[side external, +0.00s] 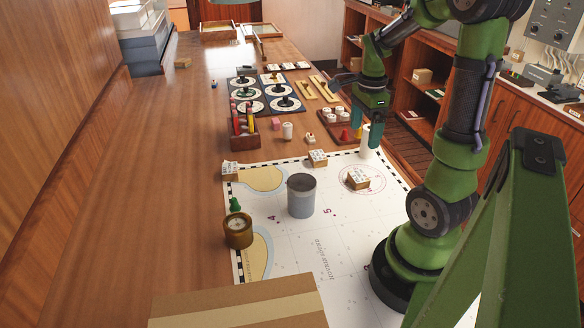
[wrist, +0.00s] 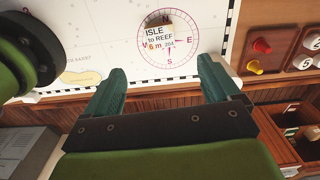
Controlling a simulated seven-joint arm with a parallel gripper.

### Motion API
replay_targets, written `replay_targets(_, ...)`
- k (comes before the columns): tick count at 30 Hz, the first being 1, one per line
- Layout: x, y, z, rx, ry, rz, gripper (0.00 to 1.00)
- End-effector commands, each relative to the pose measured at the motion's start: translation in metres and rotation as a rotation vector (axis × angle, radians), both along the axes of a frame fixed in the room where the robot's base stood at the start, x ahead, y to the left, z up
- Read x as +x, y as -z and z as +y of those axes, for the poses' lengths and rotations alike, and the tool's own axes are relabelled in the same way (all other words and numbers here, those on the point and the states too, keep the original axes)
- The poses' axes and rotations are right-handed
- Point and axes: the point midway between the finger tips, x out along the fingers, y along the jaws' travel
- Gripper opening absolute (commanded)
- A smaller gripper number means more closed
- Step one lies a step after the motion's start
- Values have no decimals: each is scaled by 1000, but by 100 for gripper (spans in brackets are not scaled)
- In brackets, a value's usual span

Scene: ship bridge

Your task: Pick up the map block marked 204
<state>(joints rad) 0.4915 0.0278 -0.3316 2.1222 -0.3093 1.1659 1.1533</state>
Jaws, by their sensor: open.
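The map block marked 204 (wrist: 158,38) has a pale top printed "ISLE to REEF" and "6 m" in red. It lies inside the red compass rose on the chart. In the side external view this block (side external: 357,179) sits on the right part of the chart (side external: 335,225). My gripper (side external: 366,130) is open and empty, raised beyond the block near the chart's far right edge. In the wrist view my gripper's (wrist: 160,70) two green fingers are spread, with the block ahead of the gap between them, apart from both.
Two similar blocks stand at the chart's far edge (side external: 318,158) and far left corner (side external: 230,170). A grey cup (side external: 301,196) stands mid-chart; a brass instrument (side external: 238,231) is left. A red cone (side external: 346,135) and a pen holder (side external: 244,140) stand beyond. A cardboard box (side external: 235,304) is nearest.

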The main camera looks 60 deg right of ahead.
Motion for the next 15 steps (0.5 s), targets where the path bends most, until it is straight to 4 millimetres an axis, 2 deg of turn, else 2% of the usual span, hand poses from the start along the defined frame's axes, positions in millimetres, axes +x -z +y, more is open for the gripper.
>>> replay_targets(3,-1,29,1,6,1,7,89)
replay_targets(9,-1,70,1,5,-1,5,89)
replay_targets(15,0,89,1,2,-2,1,89)
